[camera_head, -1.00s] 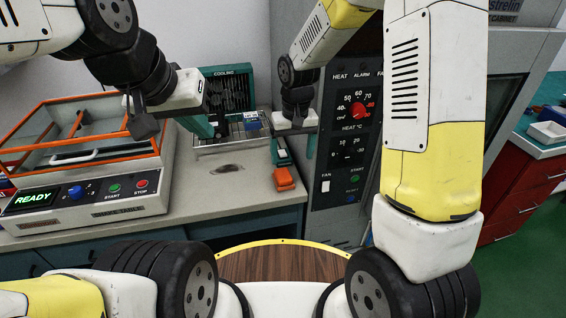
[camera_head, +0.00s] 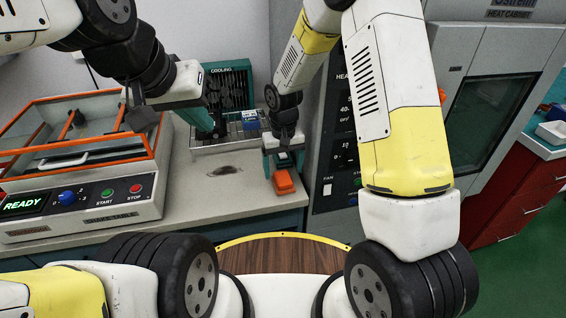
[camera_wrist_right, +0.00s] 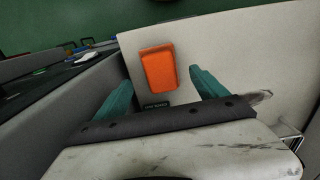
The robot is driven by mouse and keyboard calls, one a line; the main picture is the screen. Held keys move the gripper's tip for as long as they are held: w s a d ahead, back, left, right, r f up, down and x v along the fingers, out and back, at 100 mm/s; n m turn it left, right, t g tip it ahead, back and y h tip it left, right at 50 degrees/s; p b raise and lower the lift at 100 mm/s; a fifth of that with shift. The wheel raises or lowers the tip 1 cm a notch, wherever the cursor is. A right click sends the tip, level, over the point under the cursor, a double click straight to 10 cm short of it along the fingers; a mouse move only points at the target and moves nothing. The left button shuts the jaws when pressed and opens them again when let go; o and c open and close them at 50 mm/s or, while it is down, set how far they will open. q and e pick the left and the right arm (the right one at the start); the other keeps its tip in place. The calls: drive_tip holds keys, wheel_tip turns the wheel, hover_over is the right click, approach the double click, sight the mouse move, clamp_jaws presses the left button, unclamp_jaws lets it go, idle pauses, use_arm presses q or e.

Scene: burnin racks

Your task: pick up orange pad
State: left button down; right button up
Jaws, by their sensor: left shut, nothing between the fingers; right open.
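The orange pad (camera_head: 284,182) lies on the grey bench top near its front right edge, beside the heat cabinet. In the right wrist view the orange pad (camera_wrist_right: 158,68) shows whole, ahead of and between the two teal fingers. My right gripper (camera_head: 283,165) is open and sits just behind the pad in the head view; its fingers (camera_wrist_right: 160,95) are spread wider than the pad and hold nothing. My left gripper (camera_head: 213,132) is shut and empty near the cooling rack, well left of the pad.
The heat cabinet (camera_head: 333,200) rises close to the right of the pad. A cooling rack with a fan (camera_head: 229,88) and a blue item (camera_head: 250,120) stands behind. A machine with an orange-framed lid (camera_head: 90,205) fills the left. The bench top (camera_head: 215,205) between is clear.

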sight(283, 177)
wheel_tip(283, 177, down, 5)
drive_tip(key=shift+r, duration=0.2)
drive_tip(key=shift+c, duration=0.4)
drive_tip(key=c, duration=1.3)
drive_tip(key=shift+c, duration=0.2)
drive_tip(key=shift+r, duration=0.1)
drive_tip(key=shift+r, duration=0.55)
drive_tip(key=r, duration=0.1)
drive_tip(key=s+r, duration=0.1)
drive_tip(key=shift+s+r, duration=0.1)
drive_tip(key=shift+r, duration=0.2)
drive_tip(key=s+r, duration=0.1)
drive_tip(key=s, duration=1.4)
